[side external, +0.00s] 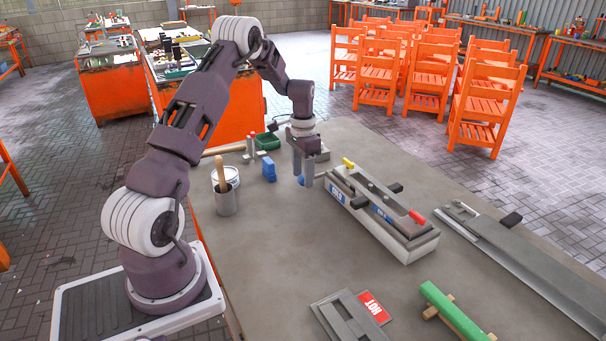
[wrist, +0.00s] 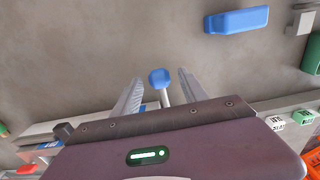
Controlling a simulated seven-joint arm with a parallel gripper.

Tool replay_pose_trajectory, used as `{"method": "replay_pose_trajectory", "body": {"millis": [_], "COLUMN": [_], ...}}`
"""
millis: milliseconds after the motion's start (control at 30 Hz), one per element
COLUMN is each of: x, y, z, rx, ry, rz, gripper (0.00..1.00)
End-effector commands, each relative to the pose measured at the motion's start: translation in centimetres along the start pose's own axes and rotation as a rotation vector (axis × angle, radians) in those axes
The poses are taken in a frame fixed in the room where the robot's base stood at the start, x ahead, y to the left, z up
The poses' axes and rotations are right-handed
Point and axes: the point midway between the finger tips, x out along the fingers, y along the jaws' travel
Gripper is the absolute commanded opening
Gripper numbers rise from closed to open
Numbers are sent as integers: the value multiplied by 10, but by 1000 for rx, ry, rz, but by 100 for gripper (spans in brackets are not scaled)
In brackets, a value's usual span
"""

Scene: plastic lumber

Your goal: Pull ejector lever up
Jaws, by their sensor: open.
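A lever with a blue knob (wrist: 159,77) on a pale rod shows in the wrist view; I take it as the ejector lever. The knob is between my gripper's fingers (wrist: 157,88), with visible space on both sides. In the side view, my open gripper (side external: 303,180) points down at the left end of the long grey mould (side external: 385,218). A bit of the blue knob (side external: 301,181) shows beside the fingers there. The lever's rod is hidden in that view. The mould carries a yellow knob (side external: 348,163), a red-tipped handle (side external: 416,217) and black handles.
A blue block (side external: 269,169) stands left of my gripper, near a green tray (side external: 267,140) and a metal cup (side external: 224,197) with a wooden handle in it. A long metal trough (side external: 520,255) lies right of the mould.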

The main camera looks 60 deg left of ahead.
Motion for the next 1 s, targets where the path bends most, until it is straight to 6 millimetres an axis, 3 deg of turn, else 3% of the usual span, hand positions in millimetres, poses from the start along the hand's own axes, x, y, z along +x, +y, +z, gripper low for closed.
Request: {"method": "replay_pose_trajectory", "body": {"millis": [267,533,1000], "x": [4,4,3], "y": [0,0,0], "z": [0,0,0], "rx": [0,0,0], "ry": [1,1,2], "rz": [-1,-1,-2], "gripper": [51,0,0]}}
